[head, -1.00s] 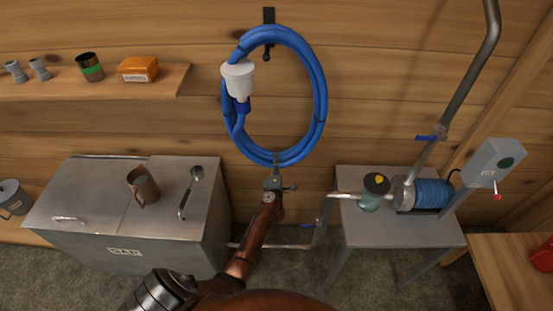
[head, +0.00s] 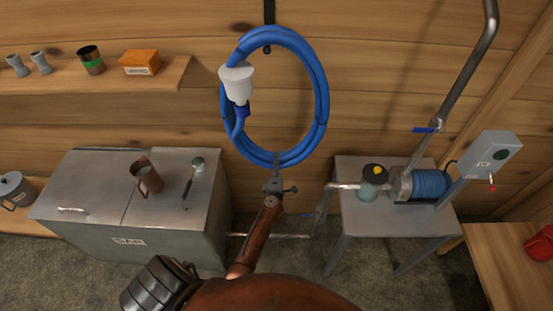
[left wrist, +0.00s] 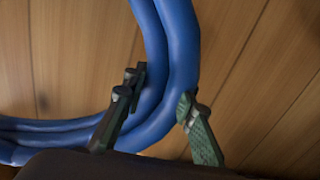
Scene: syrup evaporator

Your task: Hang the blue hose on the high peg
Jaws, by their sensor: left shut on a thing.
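The blue hose (head: 319,95) is an upright oval coil in front of the plank wall. A white fitting (head: 237,82) sits on its left side. My left gripper (head: 276,170) is shut on the bottom of the coil from below. In the left wrist view its fingers (left wrist: 161,92) straddle the blue strands (left wrist: 181,60). A dark peg mount (head: 269,11) on the wall rises behind the coil's top, and its dark round lower end (head: 267,49) shows inside the loop. I cannot tell whether the hose touches the peg. My right gripper is out of view.
A shelf (head: 100,84) with cups, fittings and an orange box (head: 140,62) is at upper left. A steel cabinet (head: 85,235) stands below it. A pump table (head: 385,228) with a slanting pipe (head: 465,75) is at right. A wooden bench (head: 500,265) is at lower right.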

